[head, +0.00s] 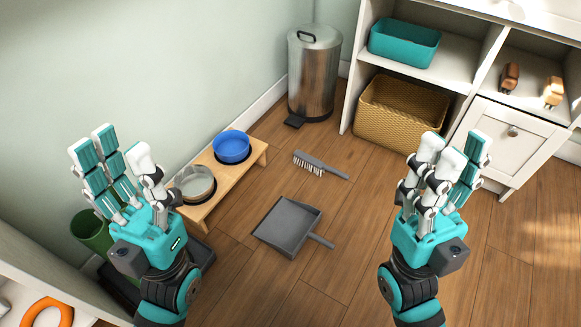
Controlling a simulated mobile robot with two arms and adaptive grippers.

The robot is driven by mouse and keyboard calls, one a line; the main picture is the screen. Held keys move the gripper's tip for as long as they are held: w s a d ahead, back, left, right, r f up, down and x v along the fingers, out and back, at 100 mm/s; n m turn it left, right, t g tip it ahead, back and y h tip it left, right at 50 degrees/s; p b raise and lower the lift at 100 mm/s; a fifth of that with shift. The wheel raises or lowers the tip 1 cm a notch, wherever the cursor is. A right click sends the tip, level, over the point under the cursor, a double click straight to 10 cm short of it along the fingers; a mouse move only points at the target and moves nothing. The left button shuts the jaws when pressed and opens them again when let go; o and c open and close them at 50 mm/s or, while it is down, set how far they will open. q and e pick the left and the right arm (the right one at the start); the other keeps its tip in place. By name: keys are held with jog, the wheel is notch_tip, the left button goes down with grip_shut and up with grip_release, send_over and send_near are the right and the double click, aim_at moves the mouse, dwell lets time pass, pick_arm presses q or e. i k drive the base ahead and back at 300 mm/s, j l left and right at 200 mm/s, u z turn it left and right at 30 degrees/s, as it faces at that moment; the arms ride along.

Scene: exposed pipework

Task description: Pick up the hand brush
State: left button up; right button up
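The hand brush (319,165) is grey with pale bristles and lies on the wooden floor, in the middle of the head view. Its handle points right and slightly toward me. A grey dustpan (287,227) lies nearer to me on the floor, apart from the brush. My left gripper (119,165) is raised at the left, in front of the wall and feeder stand, with its fingers spread and empty. My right gripper (445,160) is raised at the right of the brush, its fingers apart and empty. Neither gripper touches the brush.
A wooden feeder stand (252,162) with a blue bowl (231,147) and a metal bowl (195,184) stands along the left wall. A metal bin (314,78) stands behind the brush. A white shelf unit (455,67) holds a wicker basket (400,115). Floor around the brush is clear.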

aim_at(318, 165)
jog(key=i+l+u, duration=0.15)
jog(key=u, duration=0.25)
jog(key=l+u, duration=0.4)
jog(key=i+l+u, duration=0.1)
jog(key=l+u, duration=0.15)
jog(key=u, duration=0.15)
jog(key=l, duration=0.65)
jog(key=i+l, duration=0.15)
jog(key=l, duration=1.15)
jog(key=i+l, duration=0.1)
jog(key=l, duration=0.55)
jog(key=i+l, duration=0.1)
jog(key=i, duration=0.4)
